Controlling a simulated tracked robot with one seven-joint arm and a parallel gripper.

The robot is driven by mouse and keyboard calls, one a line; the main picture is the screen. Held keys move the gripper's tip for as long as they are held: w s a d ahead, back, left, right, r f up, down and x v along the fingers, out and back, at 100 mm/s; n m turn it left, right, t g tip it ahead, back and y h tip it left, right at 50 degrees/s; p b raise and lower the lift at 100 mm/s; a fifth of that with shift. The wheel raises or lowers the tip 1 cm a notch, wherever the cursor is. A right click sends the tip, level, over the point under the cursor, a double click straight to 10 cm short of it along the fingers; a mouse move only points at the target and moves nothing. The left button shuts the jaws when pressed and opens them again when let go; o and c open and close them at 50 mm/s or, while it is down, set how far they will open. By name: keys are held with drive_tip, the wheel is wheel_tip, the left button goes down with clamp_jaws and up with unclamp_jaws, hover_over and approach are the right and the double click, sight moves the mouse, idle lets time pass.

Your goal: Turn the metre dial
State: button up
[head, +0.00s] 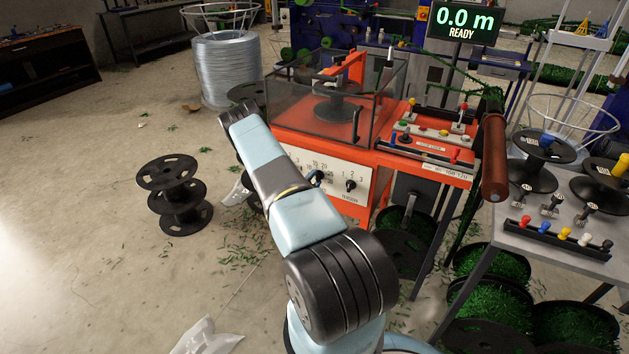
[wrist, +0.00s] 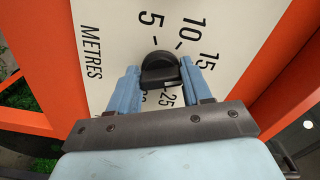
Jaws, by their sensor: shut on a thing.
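The metre dial is a black knob (wrist: 160,69) on a white panel (wrist: 112,50) printed METRES, with numbers around it including 5, 10, 15 and 25. My gripper (wrist: 158,78) is shut on the knob, with one blue finger on each side of it. The numbers appear rotated in the wrist view, and the lower ones are partly hidden by the fingers. I cannot tell which number the knob points to. In the head view my arm covers much of the dial area of the panel. The green display (head: 464,20) reads 0.0 m READY.
The panel is on an orange machine (head: 420,172), with a second black knob (head: 350,185) marked TENSION to the right. A clear guard (head: 300,97) encloses a spool above. Empty black spools (head: 180,222) stand on the floor at left. A grey table (head: 545,243) stands at right.

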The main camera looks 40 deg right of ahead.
drive_tip(key=shift+n, duration=0.3)
drive_tip(key=n, duration=1.4)
drive_tip(key=shift+s+f, duration=0.15)
drive_tip(key=n, duration=0.3)
drive_tip(key=shift+w+n, duration=0.2)
drive_tip(key=shift+n, duration=0.1)
drive_tip(key=o, duration=0.8)
drive_tip(key=shift+a, duration=0.1)
drive_tip(key=shift+c, duration=0.2)
drive_tip(key=o, duration=0.3)
drive_tip(key=shift+s, duration=0.15)
